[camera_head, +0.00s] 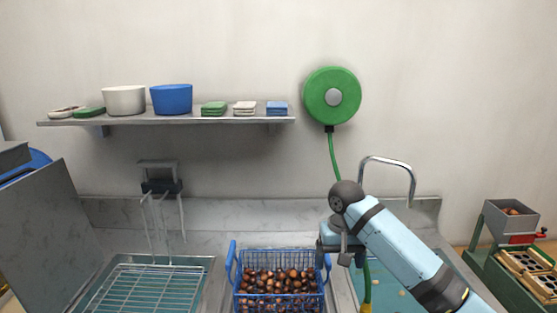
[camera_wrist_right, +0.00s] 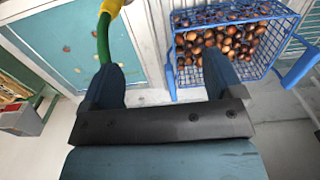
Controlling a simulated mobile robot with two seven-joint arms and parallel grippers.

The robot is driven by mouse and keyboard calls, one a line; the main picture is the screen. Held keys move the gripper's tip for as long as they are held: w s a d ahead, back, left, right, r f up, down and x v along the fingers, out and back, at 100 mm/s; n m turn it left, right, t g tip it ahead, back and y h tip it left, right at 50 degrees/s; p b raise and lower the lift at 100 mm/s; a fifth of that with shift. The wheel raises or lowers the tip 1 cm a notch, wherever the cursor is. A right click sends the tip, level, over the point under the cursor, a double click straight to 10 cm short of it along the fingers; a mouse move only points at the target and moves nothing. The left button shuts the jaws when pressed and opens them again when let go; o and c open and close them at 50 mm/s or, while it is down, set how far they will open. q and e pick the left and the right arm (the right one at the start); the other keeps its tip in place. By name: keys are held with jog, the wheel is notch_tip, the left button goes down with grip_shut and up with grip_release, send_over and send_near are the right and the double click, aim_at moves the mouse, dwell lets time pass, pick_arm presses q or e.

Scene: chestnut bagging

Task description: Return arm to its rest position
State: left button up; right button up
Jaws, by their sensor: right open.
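My right arm comes in from the lower right in the head view, with its light-blue forearm over the sink. My right gripper (camera_head: 340,250) hangs beside the right end of the blue basket. In the right wrist view the gripper (camera_wrist_right: 160,75) is open, its two dark-blue fingers apart with nothing between them. My left gripper is not in view.
A green hose (camera_head: 333,160) hangs from a round reel (camera_head: 331,96) and ends in a yellow nozzle (camera_head: 366,306) near the gripper. A curved tap (camera_head: 411,180) stands behind the sink. A wire rack (camera_head: 150,288) lies left. A shelf (camera_head: 180,118) holds bowls and cloths.

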jog(key=s+a+f+t+y, duration=0.15)
jog(key=s+f, duration=0.25)
jog(key=f, duration=0.4)
jog(key=s+a+f+n+t+y, duration=0.15)
jog(key=s+f, duration=0.25)
jog(key=f, duration=0.4)
jog(key=s+a+f+t+y, duration=0.15)
jog(key=s+f, duration=0.25)
jog(key=f, duration=0.4)
jog(key=s+d+f+t, duration=0.2)
jog(key=s+f, duration=0.1)
jog(key=s, duration=0.3)
jog(key=s+d+f+t, duration=0.2)
jog(key=s+d+f, duration=0.1)
jog(key=s, duration=0.3)
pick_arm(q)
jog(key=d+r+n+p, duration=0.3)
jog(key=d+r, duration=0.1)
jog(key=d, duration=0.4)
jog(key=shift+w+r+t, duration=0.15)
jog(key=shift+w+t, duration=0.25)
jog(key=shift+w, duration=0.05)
pick_arm(e)
jog(key=s+d+r+n+t+h, duration=0.1)
jog(key=s+d, duration=0.4)
jog(key=s, duration=0.5)
jog(key=shift+r+t, duration=0.75)
jog(key=shift+r, duration=0.5)
jog(key=shift+n, duration=0.25)
